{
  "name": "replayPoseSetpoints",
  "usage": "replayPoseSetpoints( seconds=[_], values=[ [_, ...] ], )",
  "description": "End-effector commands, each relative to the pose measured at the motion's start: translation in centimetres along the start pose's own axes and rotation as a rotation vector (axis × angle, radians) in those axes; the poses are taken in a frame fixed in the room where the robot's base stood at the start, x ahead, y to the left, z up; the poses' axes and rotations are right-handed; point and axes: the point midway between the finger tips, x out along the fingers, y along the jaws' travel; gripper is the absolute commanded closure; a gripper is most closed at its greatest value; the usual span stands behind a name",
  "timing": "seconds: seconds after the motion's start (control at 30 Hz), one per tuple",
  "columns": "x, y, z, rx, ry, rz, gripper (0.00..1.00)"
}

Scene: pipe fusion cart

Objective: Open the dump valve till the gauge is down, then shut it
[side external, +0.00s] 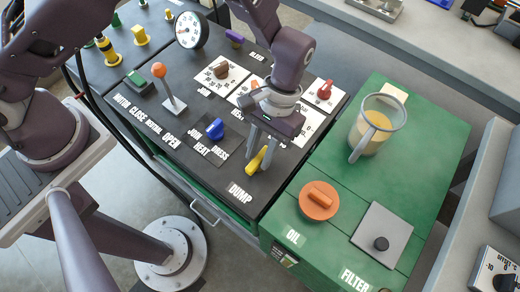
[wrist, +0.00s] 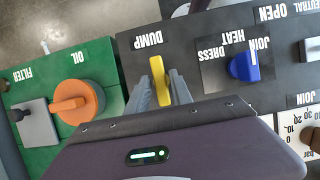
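The yellow dump valve lever (side external: 256,162) sits on the black panel just above the DUMP label (side external: 240,193). It also shows in the wrist view (wrist: 160,80), with its long side running toward the label. My gripper (side external: 261,158) is down over the lever with a finger on each side. In the wrist view my gripper (wrist: 160,86) seems to leave narrow gaps beside the lever, so it looks open around it. My fingers hide part of the lever. The round white gauge (side external: 190,30) stands at the panel's back left; its needle is too small to read surely.
A blue knob (side external: 215,129) and an orange-tipped joystick (side external: 160,71) are left of my gripper. On the green unit to the right are an orange oil cap (side external: 318,200), a clear jug (side external: 377,125) and a grey filter plate (side external: 382,236).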

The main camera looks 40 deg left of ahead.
Motion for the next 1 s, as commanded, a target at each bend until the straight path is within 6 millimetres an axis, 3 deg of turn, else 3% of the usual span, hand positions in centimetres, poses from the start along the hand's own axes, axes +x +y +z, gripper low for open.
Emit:
replayPoseSetpoints(
  seconds=[0.03, 0.1, 0.13, 0.57, 1.0],
  values=[
    [-0.02, 0.00, 0.00, 0.000, 0.000, 0.000, 0.85],
    [-0.02, 0.00, 0.00, 0.000, 0.000, 0.000, 0.99],
    [-0.03, 0.00, 0.00, 0.000, 0.000, 0.000, 1.00],
    [-0.08, -0.05, -0.03, -0.056, 0.000, 0.025, 1.00],
    [-0.13, -0.30, 0.06, -0.391, -0.001, 0.164, 1.00]
  ],
)
